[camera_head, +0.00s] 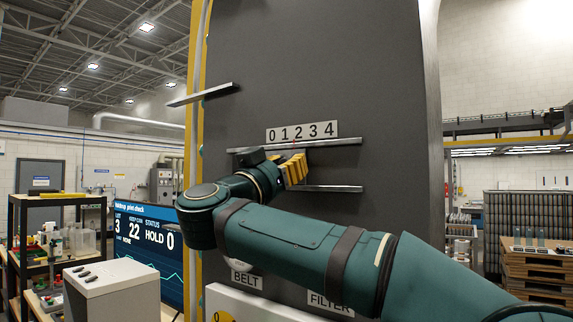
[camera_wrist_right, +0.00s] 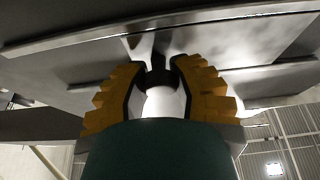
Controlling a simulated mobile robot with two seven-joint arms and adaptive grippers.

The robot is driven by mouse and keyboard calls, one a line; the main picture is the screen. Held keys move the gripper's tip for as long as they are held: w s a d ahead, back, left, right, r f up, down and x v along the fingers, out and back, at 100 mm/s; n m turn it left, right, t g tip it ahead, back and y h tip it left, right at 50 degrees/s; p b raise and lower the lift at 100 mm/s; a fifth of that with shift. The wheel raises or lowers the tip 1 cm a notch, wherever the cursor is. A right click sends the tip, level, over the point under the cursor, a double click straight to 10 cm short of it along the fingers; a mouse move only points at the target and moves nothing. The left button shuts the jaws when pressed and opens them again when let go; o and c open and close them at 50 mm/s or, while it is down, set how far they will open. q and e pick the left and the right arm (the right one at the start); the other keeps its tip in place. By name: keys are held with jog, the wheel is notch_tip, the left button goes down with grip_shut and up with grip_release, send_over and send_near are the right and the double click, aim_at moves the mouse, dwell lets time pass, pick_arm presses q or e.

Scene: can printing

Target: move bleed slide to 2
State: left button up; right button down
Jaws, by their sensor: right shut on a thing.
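The number plate (camera_head: 302,131), marked 0 to 4, is on the dark grey panel, just above a long metal rail (camera_head: 335,143). My right gripper (camera_head: 294,168), with yellow ridged fingers, is just below this rail, under the left half of the scale. In the wrist view my right gripper (camera_wrist_right: 157,68) is shut on a dark knob (camera_wrist_right: 157,79), which I take to be the bleed slide's handle. In the head view the knob is hidden by the gripper, so I cannot read the slide's exact position. My left gripper is not in view.
A second, shorter rail (camera_head: 335,188) lies below my right fingers. Another metal ledge (camera_head: 200,94) sticks out at the panel's upper left. BELT (camera_head: 246,281) and FILTER (camera_head: 330,301) labels are low on the panel. A screen (camera_head: 145,240) stands at left.

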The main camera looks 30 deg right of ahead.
jog(key=shift+s+d, duration=0.1)
jog(key=shift+s, duration=0.25)
jog(key=c, duration=0.7)
grip_release()
jog(key=shift+a, duration=0.3)
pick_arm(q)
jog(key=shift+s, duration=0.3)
pick_arm(e)
jog(key=shift+d, duration=0.1)
jog(key=v, duration=1.2)
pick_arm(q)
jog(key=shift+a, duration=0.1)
pick_arm(e)
jog(key=shift+s, duration=0.1)
